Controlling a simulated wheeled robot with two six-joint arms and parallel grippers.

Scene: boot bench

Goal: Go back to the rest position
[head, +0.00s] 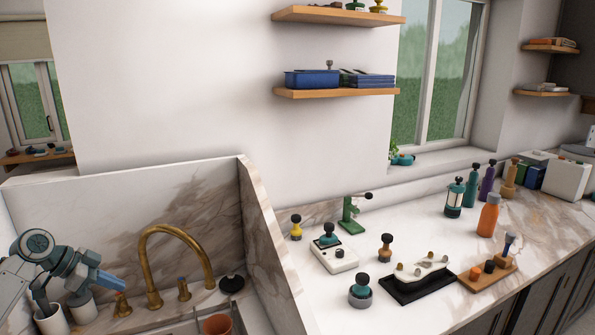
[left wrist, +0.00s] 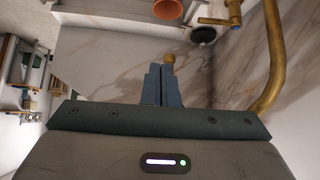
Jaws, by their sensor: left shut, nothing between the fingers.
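My left gripper (head: 118,283) is at the lower left of the head view, over the sink counter. Its blue-grey fingers point right, toward the brass faucet (head: 176,237). In the left wrist view the two fingers (left wrist: 163,84) are together, with nothing between them. A brass knob shows just past the fingertips; I cannot tell whether they touch it. My right gripper is in neither view.
White cups (head: 51,320) stand below my left arm. A terracotta pot (head: 217,325) is by the sink. A marble divider (head: 262,230) separates the sink from the counter (head: 330,310), which holds a black tray (head: 405,293), an orange bottle (head: 488,218) and several tools.

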